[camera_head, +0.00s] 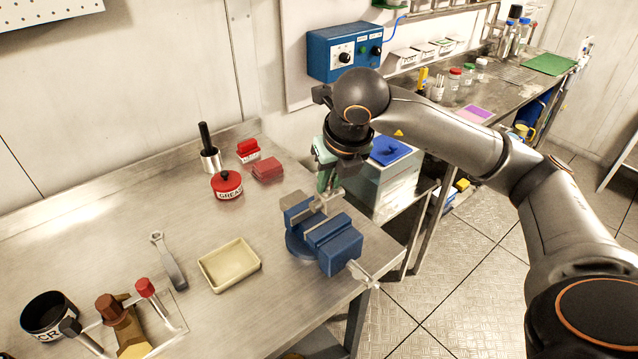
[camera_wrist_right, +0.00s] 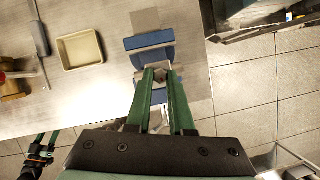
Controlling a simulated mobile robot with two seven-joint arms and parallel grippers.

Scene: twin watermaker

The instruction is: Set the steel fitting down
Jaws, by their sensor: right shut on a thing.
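My right gripper (camera_head: 326,182) points down over the blue bench vise (camera_head: 322,238) at the table's right corner. In the wrist view its green fingers (camera_wrist_right: 160,74) are shut on the steel fitting (camera_wrist_right: 159,80), a small grey piece between the tips. The vise (camera_wrist_right: 150,53) lies behind and around the fingertips there. I cannot tell whether the fitting touches the vise jaws. My left gripper (camera_wrist_right: 40,148) shows small and dark at the lower left of the wrist view; its jaw state is unclear. It is outside the head view.
A red grease tin (camera_head: 227,184) and red blocks (camera_head: 266,169) stand further back. Bare steel table lies between them. A grey box with a blue lid (camera_head: 388,151) stands behind my right gripper.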

